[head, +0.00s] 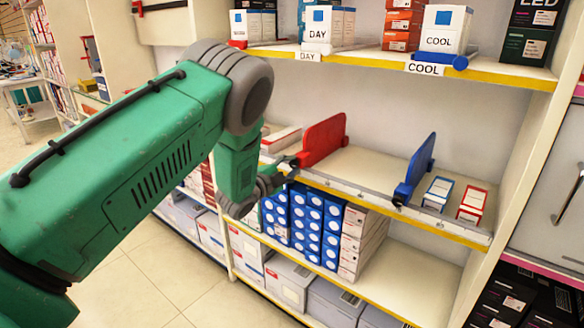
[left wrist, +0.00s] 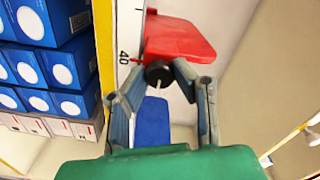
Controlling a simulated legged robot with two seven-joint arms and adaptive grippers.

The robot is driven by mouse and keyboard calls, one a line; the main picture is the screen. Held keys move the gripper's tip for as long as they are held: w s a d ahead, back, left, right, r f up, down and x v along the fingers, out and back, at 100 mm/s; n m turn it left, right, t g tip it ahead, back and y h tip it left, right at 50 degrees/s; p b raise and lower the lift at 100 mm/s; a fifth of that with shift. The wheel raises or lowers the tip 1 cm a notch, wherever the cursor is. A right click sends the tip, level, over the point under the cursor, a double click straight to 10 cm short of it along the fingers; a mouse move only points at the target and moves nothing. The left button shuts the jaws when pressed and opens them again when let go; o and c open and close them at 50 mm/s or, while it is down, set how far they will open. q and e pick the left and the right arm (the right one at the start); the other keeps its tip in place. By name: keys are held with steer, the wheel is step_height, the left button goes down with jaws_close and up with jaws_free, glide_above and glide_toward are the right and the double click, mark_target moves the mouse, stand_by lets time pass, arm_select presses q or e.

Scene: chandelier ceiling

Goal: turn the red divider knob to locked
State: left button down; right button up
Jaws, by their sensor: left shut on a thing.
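The red divider (head: 322,140) stands upright on the middle shelf, at its front rail. It also shows at the top of the left wrist view (left wrist: 180,40). Its dark round knob (left wrist: 158,74) is at the rail, with a pale mark line on its face. My left gripper (head: 284,170) is at the front of the red divider. In the left wrist view its two fingers (left wrist: 157,82) are closed on the knob from both sides. In the head view the gripper hides most of the knob. My right gripper is in neither view.
A blue divider (head: 416,168) stands farther right on the same rail (head: 350,190). Small blue-edged (head: 437,194) and red-edged (head: 472,204) boxes lie right of it. The shelf between the dividers is bare.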

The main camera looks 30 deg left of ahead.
arm_select(q)
steer(key=shift+s+f, duration=0.1)
steer(key=shift+f, duration=0.1)
steer(key=c, duration=1.3)
jaws_free()
steer(key=shift+a, duration=0.1)
steer(key=s, duration=0.8)
steer(key=s+a, duration=0.1)
steer(key=s, duration=0.3)
steer(key=shift+f, duration=0.1)
